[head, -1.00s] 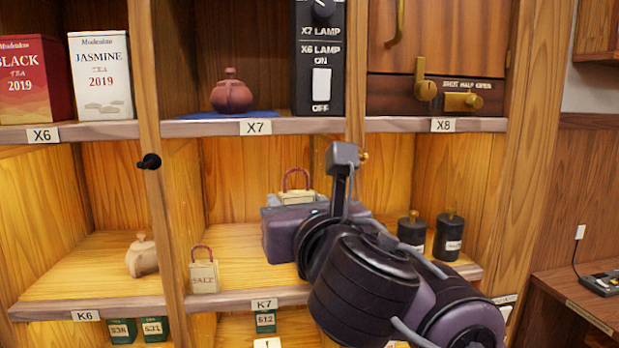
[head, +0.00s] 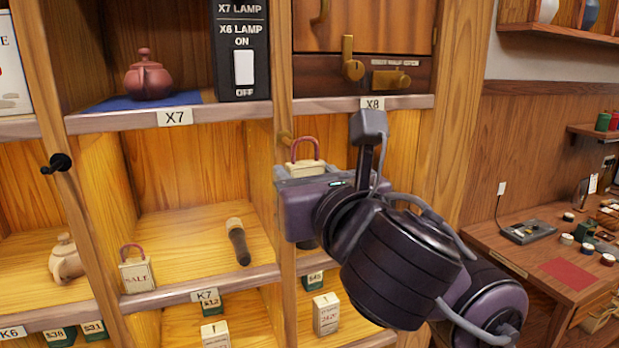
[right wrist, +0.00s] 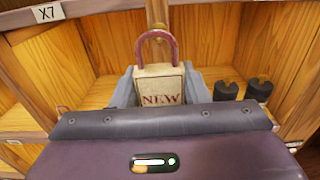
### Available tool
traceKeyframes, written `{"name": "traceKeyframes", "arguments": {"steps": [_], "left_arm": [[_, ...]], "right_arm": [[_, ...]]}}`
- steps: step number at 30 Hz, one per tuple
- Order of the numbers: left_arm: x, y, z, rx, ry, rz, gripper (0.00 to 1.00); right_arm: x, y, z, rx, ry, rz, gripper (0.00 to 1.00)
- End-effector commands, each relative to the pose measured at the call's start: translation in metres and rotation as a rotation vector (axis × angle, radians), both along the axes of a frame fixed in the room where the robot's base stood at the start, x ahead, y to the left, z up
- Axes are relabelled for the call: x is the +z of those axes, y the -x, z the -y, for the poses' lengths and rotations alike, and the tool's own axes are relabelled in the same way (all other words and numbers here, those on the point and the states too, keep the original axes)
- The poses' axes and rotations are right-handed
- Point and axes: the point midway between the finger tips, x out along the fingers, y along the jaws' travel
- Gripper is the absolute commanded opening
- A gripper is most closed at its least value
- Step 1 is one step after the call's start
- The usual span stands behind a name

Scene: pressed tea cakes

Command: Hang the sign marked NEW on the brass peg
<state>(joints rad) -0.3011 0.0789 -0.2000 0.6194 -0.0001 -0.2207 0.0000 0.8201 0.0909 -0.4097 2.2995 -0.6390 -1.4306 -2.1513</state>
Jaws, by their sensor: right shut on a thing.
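The sign marked NEW is a cream tag with a dark red loop on top; it shows in the right wrist view (right wrist: 160,88) and the head view (head: 306,168). My right gripper (right wrist: 160,100) is shut on it and holds it upright, loop up. The brass peg (head: 284,137) sticks out of the wooden post just left of the loop in the head view. In the right wrist view the peg (right wrist: 158,27) shows at the loop's top edge. I cannot tell whether the loop is in front of it or touches it. My left gripper is not in view.
A SALE sign (head: 137,273) with a similar loop and a dark-handled tool (head: 238,242) are on shelf K7. A black peg (head: 57,163) juts from the left post. Shelf edges and posts surround my gripper.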

Motion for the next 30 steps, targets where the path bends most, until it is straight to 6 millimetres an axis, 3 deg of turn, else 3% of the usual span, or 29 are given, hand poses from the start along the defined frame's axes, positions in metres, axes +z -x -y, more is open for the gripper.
{"name": "traceKeyframes", "arguments": {"steps": [5,30], "left_arm": [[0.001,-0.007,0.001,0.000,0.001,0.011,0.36],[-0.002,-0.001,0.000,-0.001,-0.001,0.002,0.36]], "right_arm": [[-0.001,-0.011,-0.003,-0.002,0.002,0.001,0.19],[-0.007,-0.058,-0.018,-0.003,0.001,0.000,0.19]]}}
